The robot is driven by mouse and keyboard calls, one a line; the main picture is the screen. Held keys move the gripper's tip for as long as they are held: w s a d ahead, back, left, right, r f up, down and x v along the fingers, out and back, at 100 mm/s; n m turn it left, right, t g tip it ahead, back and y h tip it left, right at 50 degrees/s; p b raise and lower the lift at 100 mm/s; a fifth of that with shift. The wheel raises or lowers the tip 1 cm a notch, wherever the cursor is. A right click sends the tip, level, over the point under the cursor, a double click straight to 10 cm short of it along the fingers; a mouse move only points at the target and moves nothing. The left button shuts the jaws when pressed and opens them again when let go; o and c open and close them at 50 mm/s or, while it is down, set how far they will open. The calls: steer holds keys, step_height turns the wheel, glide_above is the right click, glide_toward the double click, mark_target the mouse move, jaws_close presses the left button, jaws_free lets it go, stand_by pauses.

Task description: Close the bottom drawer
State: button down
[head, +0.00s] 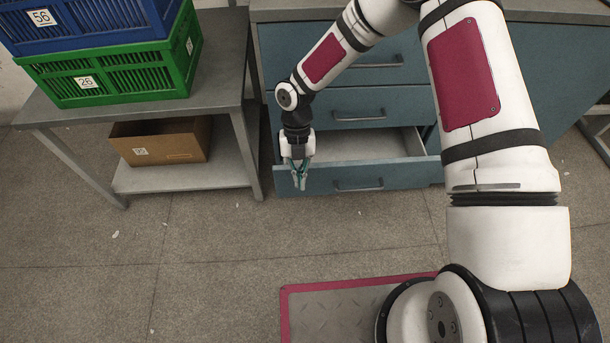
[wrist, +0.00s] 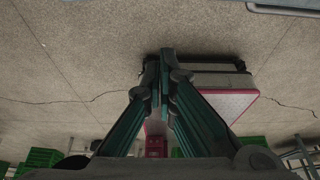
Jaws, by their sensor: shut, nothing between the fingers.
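The bottom drawer (head: 410,175) of the blue cabinet stands pulled out, and its pale empty-looking inside (head: 375,146) shows behind the front panel. A bar handle (head: 358,186) is on its front. My gripper (head: 300,182) is shut and empty, pointing down at the left end of the drawer front. It overlaps the drawer front in the head view, and I cannot tell whether it touches. In the wrist view the closed fingers (wrist: 166,55) are over the floor, and a pale blue edge, perhaps the drawer's, shows at the top right.
The upper drawers (head: 355,114) of the cabinet look closed. A grey table (head: 225,95) to the left bears green (head: 120,75) and blue (head: 90,22) crates, with a cardboard box (head: 170,142) on its lower shelf. Floor in front of the drawer is clear.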

steer(key=p+v, duration=0.2)
steer(key=v, duration=0.6)
steer(key=shift+w+r, duration=0.2)
steer(key=shift+r, duration=0.15)
